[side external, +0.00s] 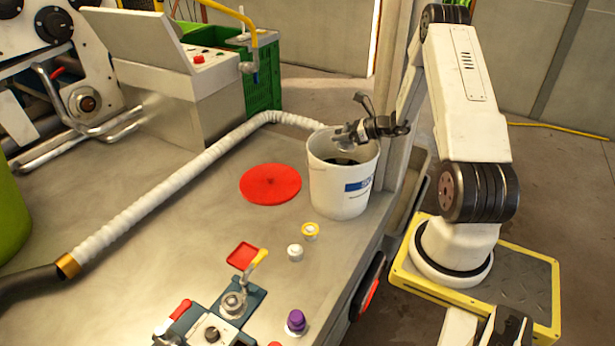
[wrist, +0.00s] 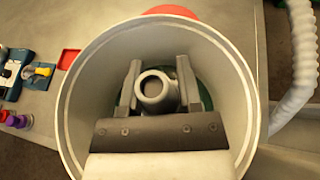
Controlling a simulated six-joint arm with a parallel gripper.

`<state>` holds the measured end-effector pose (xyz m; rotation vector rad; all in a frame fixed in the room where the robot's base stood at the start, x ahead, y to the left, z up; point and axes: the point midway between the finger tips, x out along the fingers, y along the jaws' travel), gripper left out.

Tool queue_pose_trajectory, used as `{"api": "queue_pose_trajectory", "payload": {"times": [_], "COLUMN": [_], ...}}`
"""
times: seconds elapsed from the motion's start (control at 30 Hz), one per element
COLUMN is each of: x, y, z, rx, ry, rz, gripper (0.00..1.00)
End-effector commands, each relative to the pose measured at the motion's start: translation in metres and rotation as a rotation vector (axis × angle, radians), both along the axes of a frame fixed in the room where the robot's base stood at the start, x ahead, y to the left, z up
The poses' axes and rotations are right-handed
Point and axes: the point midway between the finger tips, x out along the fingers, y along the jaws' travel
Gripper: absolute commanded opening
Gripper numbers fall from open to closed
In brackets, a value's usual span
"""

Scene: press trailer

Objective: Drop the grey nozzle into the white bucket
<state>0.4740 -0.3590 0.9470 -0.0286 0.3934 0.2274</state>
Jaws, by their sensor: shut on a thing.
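The white bucket (side external: 341,190) stands upright on the metal table near its right edge, with a blue label on its side. My gripper (side external: 352,132) is over the bucket's open mouth, close to rim height in the side view. In the wrist view my gripper (wrist: 157,92) is shut on the grey nozzle (wrist: 155,90), whose round open end faces the camera. The bucket's rim (wrist: 66,110) surrounds the gripper and nozzle in that view. Something dark and green shows inside the bucket, mostly hidden by the nozzle and gripper.
A red disc (side external: 270,184) lies left of the bucket. A white ribbed hose (side external: 180,185) runs behind it. Small yellow-and-white (side external: 310,231), white (side external: 295,252) and purple (side external: 296,321) parts stand in front. A green crate (side external: 262,75) is at the back.

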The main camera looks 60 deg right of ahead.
Motion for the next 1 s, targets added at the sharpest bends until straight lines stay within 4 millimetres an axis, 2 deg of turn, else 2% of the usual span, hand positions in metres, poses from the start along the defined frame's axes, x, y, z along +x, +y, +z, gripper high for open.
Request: {"api": "queue_pose_trajectory", "payload": {"times": [0.03, 0.07, 0.1, 0.17, 0.67, 1.0], "x": [0.0, 0.0, 0.0, 0.0, 0.0, 0.0], "y": [0.0, 0.0, 0.0, 0.0, 0.0, 0.0], "z": [0.0, 0.0, 0.0, 0.0, 0.005, 0.036], "rx": [-0.001, -0.001, -0.001, -0.001, -0.001, -0.002], "ry": [-0.001, -0.001, 0.0, 0.0, 0.0, -0.001], "rz": [0.0, 0.0, 0.0, 0.0, 0.0, 0.001], "gripper": [0.0, 0.53, 0.66, 0.85, 0.85, 0.85]}}
